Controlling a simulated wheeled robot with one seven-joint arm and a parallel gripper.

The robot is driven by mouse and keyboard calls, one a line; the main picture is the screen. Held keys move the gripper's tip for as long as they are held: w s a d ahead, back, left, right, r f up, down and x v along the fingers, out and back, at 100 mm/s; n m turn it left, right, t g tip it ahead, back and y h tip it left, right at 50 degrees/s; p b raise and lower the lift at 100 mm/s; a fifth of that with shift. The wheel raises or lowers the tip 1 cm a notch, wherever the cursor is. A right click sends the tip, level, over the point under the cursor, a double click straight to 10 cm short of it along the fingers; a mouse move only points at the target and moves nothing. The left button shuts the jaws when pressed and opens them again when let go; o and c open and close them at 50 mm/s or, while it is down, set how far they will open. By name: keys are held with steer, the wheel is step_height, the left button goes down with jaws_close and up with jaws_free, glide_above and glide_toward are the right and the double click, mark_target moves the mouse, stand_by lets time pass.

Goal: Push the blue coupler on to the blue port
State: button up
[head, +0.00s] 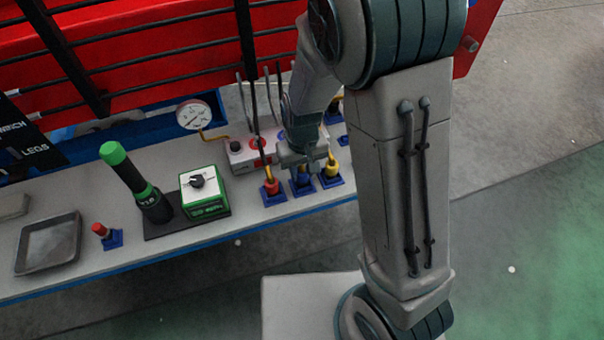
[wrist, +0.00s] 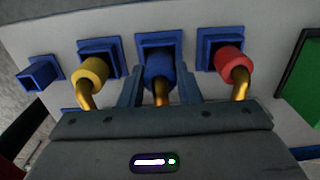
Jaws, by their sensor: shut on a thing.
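The blue coupler (wrist: 159,72) is between the two fingers of my gripper (wrist: 158,84), which is shut on it. A brass-coloured hose end runs from it toward my gripper's palm. The blue port's square base (wrist: 160,40) is directly behind the coupler in the wrist view, and the two look in line. The coupler covers the port's middle, so I cannot tell how far on it sits. In the head view my gripper (head: 302,160) points down over the blue coupler (head: 301,184), between the red and yellow couplers.
The yellow coupler (wrist: 90,74) and red coupler (wrist: 230,62) sit close on either side of my fingers. An empty blue socket (wrist: 39,74) is at the left. A green box with a dial (head: 204,192), a green-topped black cylinder (head: 135,182) and a gauge (head: 193,114) stand on the bench.

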steer(key=shift+r+p, duration=1.45)
steer(key=shift+r, duration=0.7)
steer(key=shift+w+r, duration=0.25)
steer(key=shift+w, duration=0.05)
steer(key=w+a+r+p, duration=0.4)
steer(key=w+r+p, duration=0.55)
steer(key=w, duration=0.25)
steer(key=f+b, duration=0.4)
steer(key=shift+w+d+f+b, duration=0.15)
steer(key=shift+w+f+b, duration=0.05)
steer(key=shift+f+b, duration=0.6)
steer(key=shift+f, duration=0.25)
steer(key=shift+f+b, duration=1.1)
steer(key=shift+f, duration=0.35)
steer(key=o, duration=1.1)
